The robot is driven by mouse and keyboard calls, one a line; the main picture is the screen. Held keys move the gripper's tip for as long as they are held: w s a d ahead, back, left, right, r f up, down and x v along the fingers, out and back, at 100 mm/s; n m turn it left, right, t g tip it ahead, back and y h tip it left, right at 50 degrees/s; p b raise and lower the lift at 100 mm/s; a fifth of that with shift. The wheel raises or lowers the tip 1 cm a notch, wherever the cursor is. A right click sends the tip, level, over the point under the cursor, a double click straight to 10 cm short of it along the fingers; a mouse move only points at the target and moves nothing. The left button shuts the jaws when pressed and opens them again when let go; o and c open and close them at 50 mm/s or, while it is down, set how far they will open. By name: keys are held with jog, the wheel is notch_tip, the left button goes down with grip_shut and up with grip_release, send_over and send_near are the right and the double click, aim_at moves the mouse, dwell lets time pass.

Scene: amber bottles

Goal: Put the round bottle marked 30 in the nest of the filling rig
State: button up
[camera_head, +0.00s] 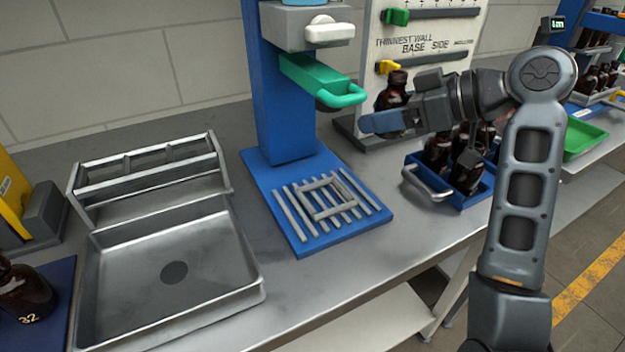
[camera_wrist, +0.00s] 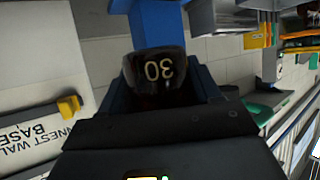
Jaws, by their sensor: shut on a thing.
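My gripper (camera_head: 385,122) is shut on a round amber bottle (camera_head: 393,90), held upright above the bench to the right of the filling rig. The wrist view shows the same bottle (camera_wrist: 155,72) between the jaws, with the mark 30 facing the camera. The filling rig (camera_head: 283,100) is a blue column on a blue base. Its nest (camera_head: 327,199), a square frame of grey bars on a slatted grate, sits on the base and is empty. The bottle is above, behind and to the right of the nest, apart from it. The jaws hide the bottle's lower part.
A green handle (camera_head: 340,95) juts from the column above the base. A blue crate (camera_head: 455,195) of amber bottles stands right of the base. A steel tray (camera_head: 255,268) and rack lie left. A bottle marked 32 (camera_head: 28,295) is at far left. A white gauge board (camera_head: 440,45) stands behind.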

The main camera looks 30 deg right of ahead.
send_over(317, 196)
notch_tip(317, 196, down, 7)
jog(key=shift+r, duration=0.2)
jog(key=shift+f, duration=2.05)
jog(key=shift+f, duration=0.15)
jog(key=o, duration=1.2)
jog(key=v, duration=1.2)
